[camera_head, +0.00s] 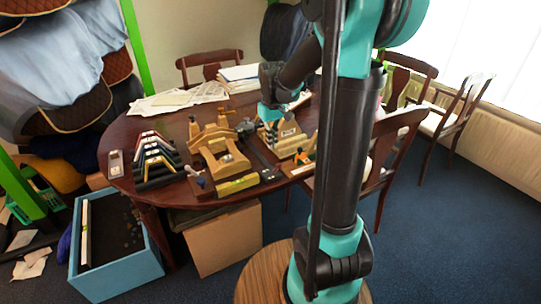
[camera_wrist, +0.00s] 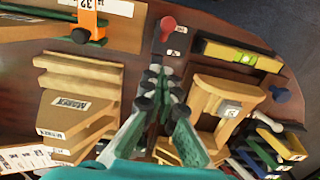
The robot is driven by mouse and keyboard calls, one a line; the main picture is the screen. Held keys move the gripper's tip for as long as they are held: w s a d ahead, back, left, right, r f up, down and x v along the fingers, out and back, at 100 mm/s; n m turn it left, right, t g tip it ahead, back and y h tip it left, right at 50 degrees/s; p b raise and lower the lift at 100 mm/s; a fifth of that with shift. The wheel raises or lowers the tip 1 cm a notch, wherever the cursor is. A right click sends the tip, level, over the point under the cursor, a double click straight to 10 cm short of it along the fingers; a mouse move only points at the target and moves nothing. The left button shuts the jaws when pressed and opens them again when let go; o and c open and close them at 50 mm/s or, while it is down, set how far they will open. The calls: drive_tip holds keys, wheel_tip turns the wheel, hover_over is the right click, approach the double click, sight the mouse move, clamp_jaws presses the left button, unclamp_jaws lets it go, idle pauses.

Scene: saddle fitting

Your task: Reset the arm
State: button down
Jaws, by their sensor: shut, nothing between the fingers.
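My arm rises in front of the table in the head view and bends over it. My gripper (camera_head: 271,112) hangs above the right part of the dark wooden table (camera_head: 121,173). In the wrist view the gripper (camera_wrist: 158,82) points down over the table, its dark fingertips close together with nothing seen between them. A wooden saddle-shaped stand (camera_wrist: 235,94) is on the right of the fingers. Stacked labelled wooden blocks (camera_wrist: 67,108) are on the left. Whether the fingertips touch anything below is hard to tell.
A yellow spirit level (camera_wrist: 238,56) and a red-knobbed tool (camera_wrist: 168,25) lie near the stand. Stacked coloured angled gauges (camera_head: 155,160) stand at the table's left. Papers (camera_head: 180,98) cover the back. Chairs (camera_head: 459,111) stand on the right; a blue box (camera_head: 117,281) is on the floor.

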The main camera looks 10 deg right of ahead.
drive_tip(key=shift+r, duration=0.45)
drive_tip(key=shift+s, duration=0.15)
drive_tip(key=s+d+f+m+t, duration=0.1)
drive_tip(key=s+f, duration=0.3)
drive_tip(key=s, duration=0.5)
drive_tip(key=s+d+f+m+t, duration=0.2)
drive_tip(key=s+f+t, duration=0.1)
drive_tip(key=s, duration=0.6)
drive_tip(key=shift+s+f+m, duration=0.3)
drive_tip(key=shift+s+f, duration=0.1)
drive_tip(key=shift+f, duration=0.25)
